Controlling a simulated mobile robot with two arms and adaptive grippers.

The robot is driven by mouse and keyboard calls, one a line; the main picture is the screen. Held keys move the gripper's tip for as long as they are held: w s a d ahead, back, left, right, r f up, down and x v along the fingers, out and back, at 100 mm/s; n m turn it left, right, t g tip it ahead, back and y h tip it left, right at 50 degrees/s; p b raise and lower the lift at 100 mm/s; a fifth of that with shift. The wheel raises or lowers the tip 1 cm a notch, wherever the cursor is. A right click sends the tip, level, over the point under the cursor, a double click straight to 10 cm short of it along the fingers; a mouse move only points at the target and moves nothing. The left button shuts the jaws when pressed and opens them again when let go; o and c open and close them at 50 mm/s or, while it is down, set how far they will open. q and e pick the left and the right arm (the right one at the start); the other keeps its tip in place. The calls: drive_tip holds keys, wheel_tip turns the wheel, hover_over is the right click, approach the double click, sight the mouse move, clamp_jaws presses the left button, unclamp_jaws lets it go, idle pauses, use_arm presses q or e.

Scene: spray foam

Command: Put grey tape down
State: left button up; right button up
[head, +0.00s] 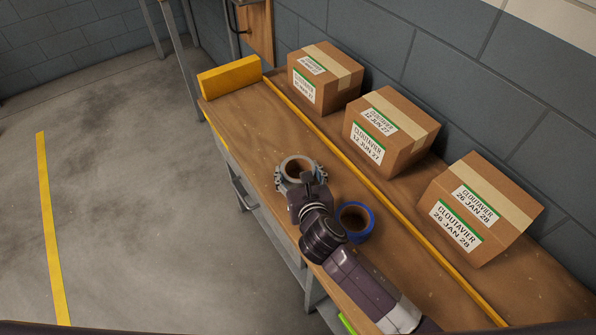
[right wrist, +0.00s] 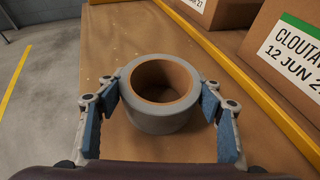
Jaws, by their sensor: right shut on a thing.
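The grey tape (head: 298,160) is a thick roll with a brown core, over the wooden workbench top. My right gripper (head: 297,176) is around the roll. In the right wrist view the grey tape (right wrist: 159,118) sits between the two blue-padded fingers of my right gripper (right wrist: 160,110), with its hole facing up. The fingers are shut on its sides. I cannot tell whether the roll touches the bench or hangs just above it. My left gripper is not in view.
A blue tape roll (head: 356,220) lies beside my right wrist. Cardboard boxes (head: 325,78), (head: 391,130), (head: 480,208) stand along the wall behind a yellow strip (head: 345,152). A yellow block (head: 229,76) stands at the bench's far end. The bench top (head: 245,112) before it is clear.

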drive_tip(key=shift+r, duration=0.1)
drive_tip(key=o, duration=1.3)
drive_tip(key=shift+f, duration=0.2)
drive_tip(key=shift+c, duration=0.2)
drive_tip(key=shift+r, duration=0.1)
